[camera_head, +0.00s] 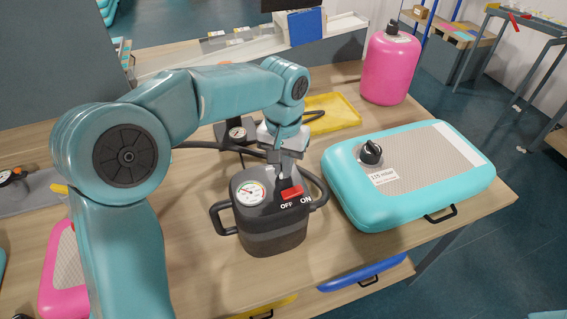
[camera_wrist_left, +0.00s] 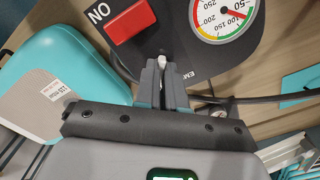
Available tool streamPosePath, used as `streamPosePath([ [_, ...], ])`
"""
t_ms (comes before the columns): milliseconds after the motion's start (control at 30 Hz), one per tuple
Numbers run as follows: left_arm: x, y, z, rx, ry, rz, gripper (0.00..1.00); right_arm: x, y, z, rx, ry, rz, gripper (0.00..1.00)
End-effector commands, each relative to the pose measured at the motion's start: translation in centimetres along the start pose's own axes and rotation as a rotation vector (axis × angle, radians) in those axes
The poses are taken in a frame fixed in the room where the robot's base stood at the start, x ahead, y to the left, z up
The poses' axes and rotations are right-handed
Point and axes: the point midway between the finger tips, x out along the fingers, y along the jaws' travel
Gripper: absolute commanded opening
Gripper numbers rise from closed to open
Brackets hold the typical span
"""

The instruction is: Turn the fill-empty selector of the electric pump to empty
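The electric pump (camera_head: 272,232) is a dark grey box with side handles on the table. Its top carries a round pressure gauge (camera_head: 250,193), a red OFF/ON switch (camera_head: 291,193) and, behind them, the fill-empty selector. My left gripper (camera_head: 285,172) reaches down onto the back of the pump top. In the left wrist view its two fingers (camera_wrist_left: 163,72) are close together around the selector (camera_wrist_left: 162,62), of which a small pale tip shows. The letters "EM" show right of the fingers; the rest of that label is hidden. The selector's exact setting cannot be told. My right gripper is not in view.
A turquoise inflatable (camera_head: 400,215) with a black valve knob (camera_head: 370,153) lies right of the pump. A black hose (camera_head: 195,144) runs behind the pump. A yellow tray (camera_head: 335,111) and a pink inflatable (camera_head: 391,68) stand farther back. Table space in front of the pump is clear.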

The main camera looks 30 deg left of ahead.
Motion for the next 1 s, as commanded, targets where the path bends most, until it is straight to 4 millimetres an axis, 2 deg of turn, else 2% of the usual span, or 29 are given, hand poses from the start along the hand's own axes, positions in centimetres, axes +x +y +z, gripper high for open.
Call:
streamPosePath([
  [267, -0.06, 0.00, 0.03, -0.028, 0.000, 0.000, 0.00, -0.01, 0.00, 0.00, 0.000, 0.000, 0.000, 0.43],
  [467, -0.06, 0.01, 0.02, -0.125, -0.001, 0.000, 0.00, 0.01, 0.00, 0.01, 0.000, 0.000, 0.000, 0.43],
  [1000, -0.07, 0.05, 0.00, -0.617, 0.000, 0.000, 0.00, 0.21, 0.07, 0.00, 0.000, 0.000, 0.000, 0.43],
])
